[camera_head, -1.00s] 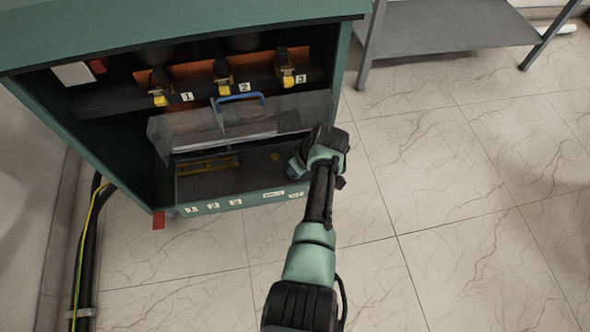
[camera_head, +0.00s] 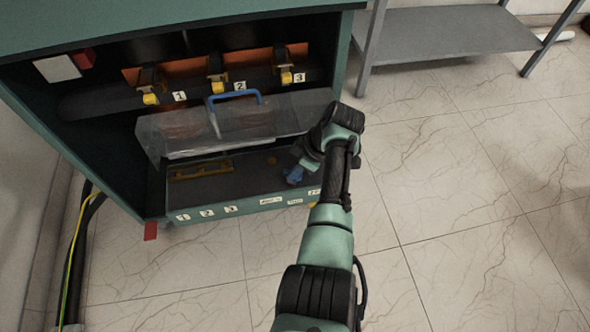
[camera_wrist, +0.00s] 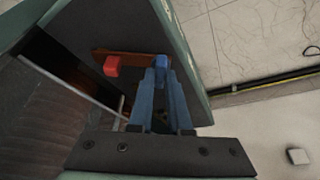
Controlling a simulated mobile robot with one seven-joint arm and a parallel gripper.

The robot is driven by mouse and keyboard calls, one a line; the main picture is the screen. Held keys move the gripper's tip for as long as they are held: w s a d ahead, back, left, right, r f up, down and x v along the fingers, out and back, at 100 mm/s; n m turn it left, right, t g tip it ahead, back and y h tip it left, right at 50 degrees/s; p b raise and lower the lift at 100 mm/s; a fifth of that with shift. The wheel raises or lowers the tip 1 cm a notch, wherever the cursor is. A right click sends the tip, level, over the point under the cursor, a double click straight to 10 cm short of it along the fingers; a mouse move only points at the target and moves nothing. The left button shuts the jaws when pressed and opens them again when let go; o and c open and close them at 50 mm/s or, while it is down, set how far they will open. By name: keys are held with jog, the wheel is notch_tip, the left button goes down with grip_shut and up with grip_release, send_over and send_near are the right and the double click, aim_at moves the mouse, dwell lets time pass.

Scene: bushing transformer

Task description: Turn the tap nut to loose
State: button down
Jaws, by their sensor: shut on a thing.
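My gripper (camera_head: 293,176) is low at the right front of the open green cabinet, near its labelled front edge. In the wrist view its two long blue fingers (camera_wrist: 157,75) are close together at the tips, shut on a small part that they mostly hide. I cannot make out the tap nut itself for certain. A red block (camera_wrist: 112,66) sits on a reddish-brown bar (camera_wrist: 132,56) left of the fingertips in the wrist view.
A clear cover (camera_head: 235,126) with a blue handle (camera_head: 233,95) is above and left of my gripper. Numbered yellow-tipped fittings (camera_head: 216,88) are higher inside. A yellow bar (camera_head: 201,170) lies lower left. Floor to the right is free; a grey shelf (camera_head: 450,35) stands behind.

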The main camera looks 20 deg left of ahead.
jog(key=c, duration=0.9)
grip_release()
jog(key=shift+o, duration=0.2)
jog(key=p+v, duration=0.5)
jog(key=v, duration=0.8)
